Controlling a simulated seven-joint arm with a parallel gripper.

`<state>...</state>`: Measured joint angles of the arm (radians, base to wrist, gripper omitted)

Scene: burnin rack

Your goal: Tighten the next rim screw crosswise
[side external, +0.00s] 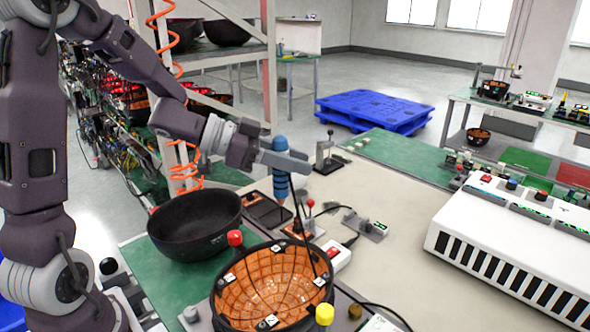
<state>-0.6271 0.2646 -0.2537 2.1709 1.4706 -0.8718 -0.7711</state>
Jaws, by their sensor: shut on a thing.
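My gripper (284,160) is shut on a blue screwdriver (281,183), held upright above the bench behind the orange-lined bowl. The driver's lower end is thin and hard to make out against the items behind it. The round bowl (283,284) with an orange tiled inside and black rim sits in a fixture at the front. Several small white pieces with dark marks sit around its rim, such as the rear rim piece (275,248) and the left rim piece (229,280). The screws themselves are too small to tell apart. The driver is clear of the rim.
A red knob (235,238) and a yellow knob (324,314) stand beside the bowl. An empty black bowl (195,245) sits on the green mat at left. A small black lever stand (327,158) and cabled devices lie behind.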

